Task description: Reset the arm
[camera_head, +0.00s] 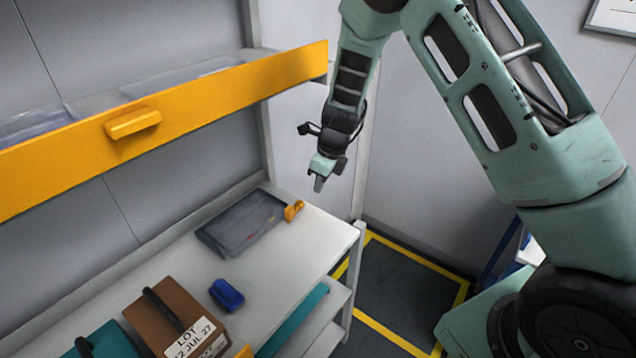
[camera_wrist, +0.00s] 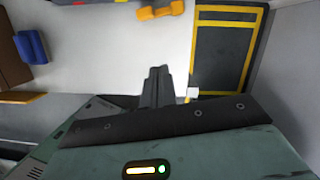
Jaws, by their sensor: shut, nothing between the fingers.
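My gripper (camera_head: 318,184) hangs from my raised green arm in the head view, fingers pointing down. It is above the far right end of the white workbench (camera_head: 300,258), clear of its surface. In the wrist view the dark fingers of my gripper (camera_wrist: 157,80) are together, with nothing held between them.
A yellow-fronted shelf (camera_head: 230,82) with a yellow handle runs above the bench. On the bench are a grey tray (camera_head: 232,228), an orange item (camera_head: 293,211), a blue item (camera_head: 226,294), a brown labelled box (camera_head: 165,310) and a teal box (camera_head: 108,342). A yellow-marked floor area (camera_head: 395,290) is clear.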

